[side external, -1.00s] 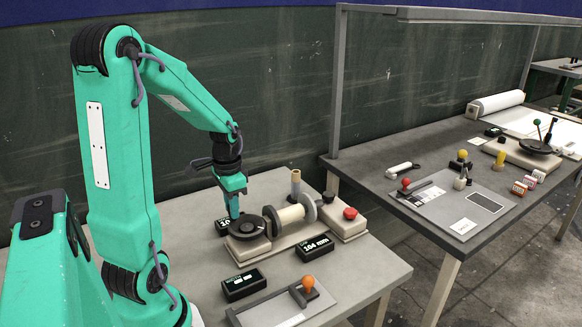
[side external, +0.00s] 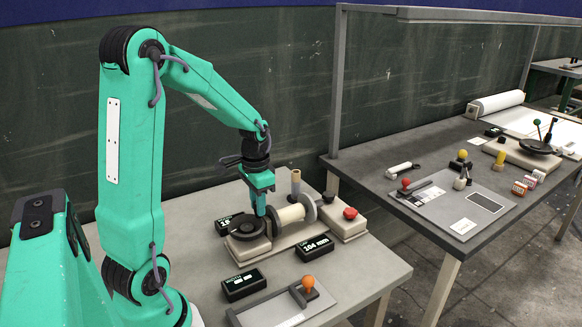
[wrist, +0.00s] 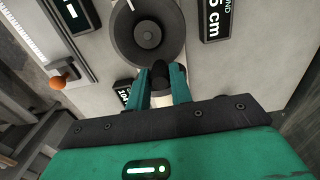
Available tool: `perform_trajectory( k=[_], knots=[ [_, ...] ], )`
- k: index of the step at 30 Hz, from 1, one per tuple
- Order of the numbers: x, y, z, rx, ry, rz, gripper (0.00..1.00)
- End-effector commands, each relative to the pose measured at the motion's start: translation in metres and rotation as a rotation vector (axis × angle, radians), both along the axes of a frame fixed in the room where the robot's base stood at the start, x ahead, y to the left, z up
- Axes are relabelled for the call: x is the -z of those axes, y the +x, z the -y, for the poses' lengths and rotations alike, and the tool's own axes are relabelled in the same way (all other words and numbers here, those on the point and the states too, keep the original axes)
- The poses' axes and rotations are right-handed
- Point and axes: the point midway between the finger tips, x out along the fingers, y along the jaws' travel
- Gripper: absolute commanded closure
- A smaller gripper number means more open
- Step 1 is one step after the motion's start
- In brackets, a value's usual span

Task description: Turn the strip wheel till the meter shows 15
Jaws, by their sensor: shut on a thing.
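The strip wheel (side external: 246,229) is a dark disc on a pale base; the wrist view shows its face (wrist: 135,45) with a central hub and a white mark. My gripper (side external: 261,212) is at the wheel's right edge in the side view, pointing down. In the wrist view its fingers (wrist: 161,80) are shut on the wheel's dark crank knob (wrist: 160,72). The meter (side external: 224,224) behind the wheel is partly hidden in the side view, its number starting with 1. In the wrist view the meter (wrist: 216,16) is cut off, showing "5 cm".
A pale spool (side external: 290,217) stands close to the right of the wheel. A "104 mm" display (side external: 315,248), another display (side external: 242,285) and an orange-knobbed lever (side external: 308,282) are in front. A red button (side external: 350,213) is at the right. The table's left part is mostly clear.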

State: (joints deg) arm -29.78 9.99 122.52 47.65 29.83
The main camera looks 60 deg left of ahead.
Motion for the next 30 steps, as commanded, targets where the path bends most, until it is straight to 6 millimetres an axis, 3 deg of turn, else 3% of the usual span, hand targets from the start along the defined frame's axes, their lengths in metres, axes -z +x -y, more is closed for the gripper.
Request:
perform_trajectory(
  k=[2,3,6,17,30],
  knots=[
    [0.000,0.002,0.006,0.003,0.002,0.004,0.97],
    [0.000,0.002,0.006,0.002,0.002,0.004,0.74],
    [0.000,0.002,0.005,0.001,0.002,0.004,0.56],
    [-0.002,0.001,0.005,0.001,0.002,0.003,0.56],
    [-0.029,0.001,0.005,0.001,0.002,0.004,0.56]
  ],
)
